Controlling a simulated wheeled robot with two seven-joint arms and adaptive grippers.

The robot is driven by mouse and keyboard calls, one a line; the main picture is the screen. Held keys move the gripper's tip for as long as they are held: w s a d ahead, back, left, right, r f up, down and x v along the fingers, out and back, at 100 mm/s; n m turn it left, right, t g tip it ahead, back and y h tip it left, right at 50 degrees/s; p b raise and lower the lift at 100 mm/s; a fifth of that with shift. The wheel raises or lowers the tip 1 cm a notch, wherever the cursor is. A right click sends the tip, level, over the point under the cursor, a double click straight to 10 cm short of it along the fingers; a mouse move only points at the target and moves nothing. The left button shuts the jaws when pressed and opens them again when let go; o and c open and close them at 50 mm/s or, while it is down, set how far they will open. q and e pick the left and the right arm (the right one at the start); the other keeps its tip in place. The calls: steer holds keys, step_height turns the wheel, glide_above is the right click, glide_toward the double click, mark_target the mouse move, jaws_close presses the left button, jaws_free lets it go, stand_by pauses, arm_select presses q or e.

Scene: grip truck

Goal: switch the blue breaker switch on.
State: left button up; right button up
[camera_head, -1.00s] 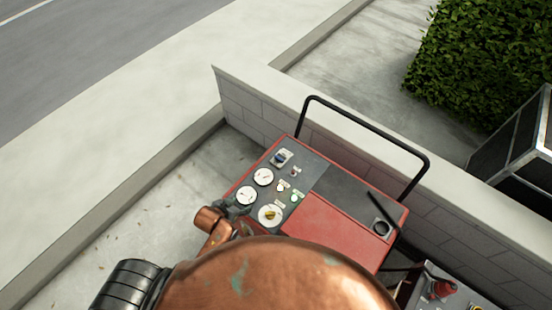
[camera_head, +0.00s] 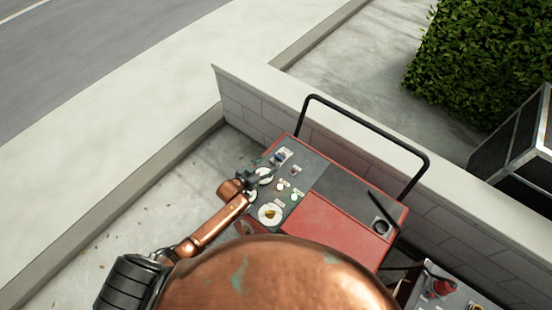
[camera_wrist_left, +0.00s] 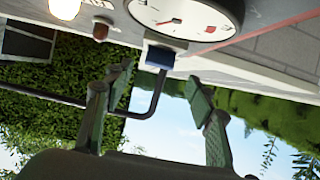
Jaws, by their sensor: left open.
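The blue breaker switch (camera_head: 280,157) sits on a pale plate near the far edge of the dark control panel (camera_head: 312,172) of a red machine. In the left wrist view the blue switch (camera_wrist_left: 159,57) shows beyond the fingers, below a large round gauge (camera_wrist_left: 186,14). My left gripper (camera_head: 258,176) is over the gauges, a short way to the lower left of the switch, and partly covers them. Its two fingers (camera_wrist_left: 152,88) are spread apart with nothing between them. The switch appears ahead of the gap, apart from the fingers. My right gripper is not seen.
A black tube handle (camera_head: 365,125) rises behind the machine, along a low wall (camera_head: 470,200). A black case (camera_head: 510,140) stands at the right. Open paving lies to the left.

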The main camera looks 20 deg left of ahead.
mark_target(276, 161)
arm_select(q)
steer(key=x, duration=0.5)
steer(key=shift+w+d+f+b, duration=0.1)
steer(key=shift+b, duration=0.3)
steer(key=shift+w+d+f, duration=0.2)
steer(key=shift+w, duration=0.3)
steer(key=shift+c, duration=0.5)
